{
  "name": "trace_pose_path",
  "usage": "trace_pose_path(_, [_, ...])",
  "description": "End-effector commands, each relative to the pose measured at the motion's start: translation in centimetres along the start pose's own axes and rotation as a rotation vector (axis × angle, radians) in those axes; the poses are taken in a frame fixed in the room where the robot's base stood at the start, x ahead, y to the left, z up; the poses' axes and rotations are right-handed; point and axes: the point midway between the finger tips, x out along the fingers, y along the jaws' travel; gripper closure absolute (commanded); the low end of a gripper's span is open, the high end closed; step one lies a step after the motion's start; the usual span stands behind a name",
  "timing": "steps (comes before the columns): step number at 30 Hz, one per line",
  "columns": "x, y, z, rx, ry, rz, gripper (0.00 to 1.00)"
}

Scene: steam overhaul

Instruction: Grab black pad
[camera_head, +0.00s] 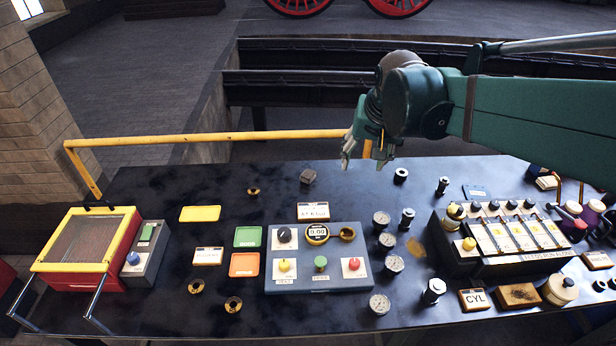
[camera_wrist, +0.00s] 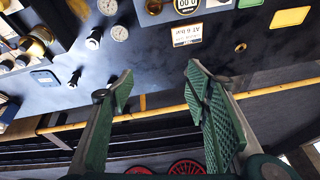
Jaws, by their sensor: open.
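A small dark block (camera_head: 308,176), the only thing I can take for the black pad, lies on the black table near its back edge. It is behind the white display card (camera_head: 313,211). My gripper (camera_head: 366,155) is above the back edge of the table, to the right of the block and apart from it. In the wrist view my gripper (camera_wrist: 160,82) has its green-padded fingers spread wide with nothing between them. The card (camera_wrist: 187,35) shows there beyond the right finger's tip. That finger seems to hide most of the block.
A yellow rail (camera_head: 210,138) runs along the back of the table. A blue-grey control panel (camera_head: 365,268) stands in front of the card. Several gauges and black fittings (camera_head: 400,176) stand to the right. A red and yellow box (camera_head: 85,285) is at left. The table around the block is mostly clear.

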Motion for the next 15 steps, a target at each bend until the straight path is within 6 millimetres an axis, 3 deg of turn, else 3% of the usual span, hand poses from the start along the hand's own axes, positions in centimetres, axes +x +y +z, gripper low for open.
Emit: trace_pose_path(15, [5.4, -3.8, -6.5, 0.085, -0.087, 0.022, 0.52])
